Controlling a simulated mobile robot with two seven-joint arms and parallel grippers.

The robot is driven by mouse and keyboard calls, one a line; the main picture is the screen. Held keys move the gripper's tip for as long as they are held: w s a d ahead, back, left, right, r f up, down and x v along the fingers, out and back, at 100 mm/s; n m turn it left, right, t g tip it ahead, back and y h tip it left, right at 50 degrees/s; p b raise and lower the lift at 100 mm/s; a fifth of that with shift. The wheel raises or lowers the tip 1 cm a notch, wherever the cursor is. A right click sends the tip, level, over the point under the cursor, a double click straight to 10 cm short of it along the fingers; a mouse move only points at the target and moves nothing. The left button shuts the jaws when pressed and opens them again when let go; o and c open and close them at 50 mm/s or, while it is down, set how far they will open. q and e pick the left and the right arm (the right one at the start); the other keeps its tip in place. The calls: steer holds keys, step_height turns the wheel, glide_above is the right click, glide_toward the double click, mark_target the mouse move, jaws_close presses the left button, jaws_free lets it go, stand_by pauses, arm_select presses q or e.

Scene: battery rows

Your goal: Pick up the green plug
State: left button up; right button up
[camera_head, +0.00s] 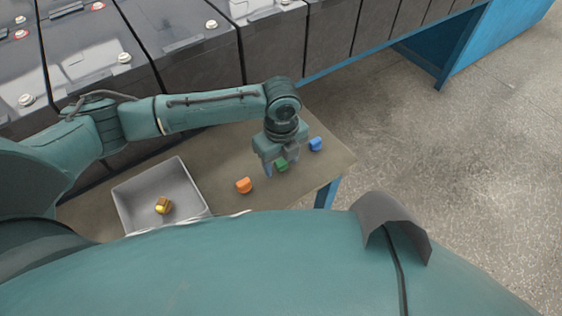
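The green plug (282,165) is on the brown table, partly hidden by my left gripper. My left gripper (278,166) points down right over the green plug, with one finger on its left and the other behind or to its right. The fingers look spread, and I cannot tell whether they touch the plug. My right gripper is not in view.
An orange plug (244,186) lies to the left of the gripper and a blue plug (316,144) close to its right. A grey tray (127,207) holds a yellow plug (163,206). Battery cabinets (190,40) stand behind the table (222,160).

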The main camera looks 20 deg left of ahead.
mark_target(281, 160)
arm_select(q)
steer(key=c, duration=1)
steer(key=shift+o, duration=0.2)
step_height(281, 160, up, 10)
steer(key=shift+r+p, duration=0.1)
steer(key=shift+p, duration=0.4)
